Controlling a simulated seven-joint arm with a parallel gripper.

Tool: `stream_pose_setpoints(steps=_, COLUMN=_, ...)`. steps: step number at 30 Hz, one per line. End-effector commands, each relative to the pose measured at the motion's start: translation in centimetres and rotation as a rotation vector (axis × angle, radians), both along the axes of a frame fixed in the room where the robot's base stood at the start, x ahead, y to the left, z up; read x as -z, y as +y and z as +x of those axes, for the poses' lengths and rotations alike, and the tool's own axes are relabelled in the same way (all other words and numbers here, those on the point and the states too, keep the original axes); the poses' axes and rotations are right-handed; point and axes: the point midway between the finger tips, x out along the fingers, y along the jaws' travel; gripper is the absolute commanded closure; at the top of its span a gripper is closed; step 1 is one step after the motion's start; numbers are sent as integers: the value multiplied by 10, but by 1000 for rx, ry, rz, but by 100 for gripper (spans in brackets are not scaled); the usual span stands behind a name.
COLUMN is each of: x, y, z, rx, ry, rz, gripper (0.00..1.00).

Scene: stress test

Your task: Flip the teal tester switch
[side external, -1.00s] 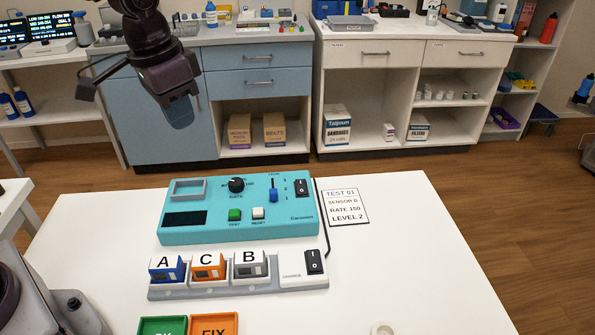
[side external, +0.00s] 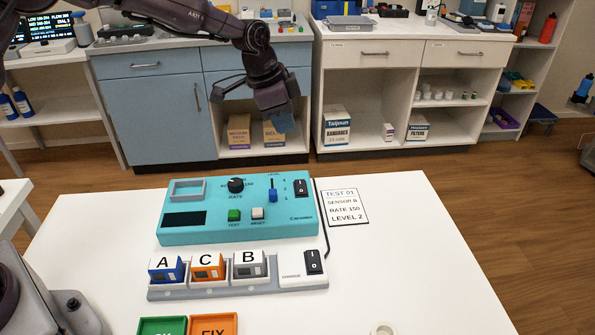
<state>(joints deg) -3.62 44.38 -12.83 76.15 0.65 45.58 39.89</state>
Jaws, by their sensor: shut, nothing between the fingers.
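The teal tester (side external: 200,234) lies on the white table. Its black rocker switch (side external: 300,187), marked I and O, sits at its upper right. The tester also has a black knob (side external: 236,185), a blue slider (side external: 273,195), a green button (side external: 234,215), a white button (side external: 257,213), a dark blank display (side external: 185,218) and an empty grey-rimmed recess (side external: 188,189). My gripper (side external: 284,124) is shut and empty, in the air above and beyond the tester's back edge, slightly left of the switch. It is not touching the tester.
A grey charger rack (side external: 210,291) in front holds sensors A (side external: 166,269), C (side external: 207,267) and B (side external: 249,264); it has its own black switch (side external: 314,261). A card (side external: 345,207) reads TEST 01, LEVEL 2. Green and orange trays (side external: 214,325) are at the front. The table's right side is mostly clear.

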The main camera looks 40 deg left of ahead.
Motion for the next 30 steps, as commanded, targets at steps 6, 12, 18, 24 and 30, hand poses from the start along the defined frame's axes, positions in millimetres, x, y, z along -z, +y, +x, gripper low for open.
stream_pose_setpoints(steps=6, x=3, y=-1, z=0, rx=-2, ry=2, rz=0, gripper=100)
stream_pose_setpoints(steps=12, x=28, y=-5, z=5, rx=-2, ry=6, rz=-1, gripper=100)
stream_pose_setpoints(steps=18, x=70, y=-12, z=16, rx=-2, ry=6, rz=-1, gripper=100)
stream_pose_setpoints(steps=24, x=108, y=-16, z=24, rx=-3, ry=4, rz=0, gripper=100)
stream_pose_setpoints(steps=30, x=130, y=-13, z=27, rx=-4, ry=2, rz=-1, gripper=100)
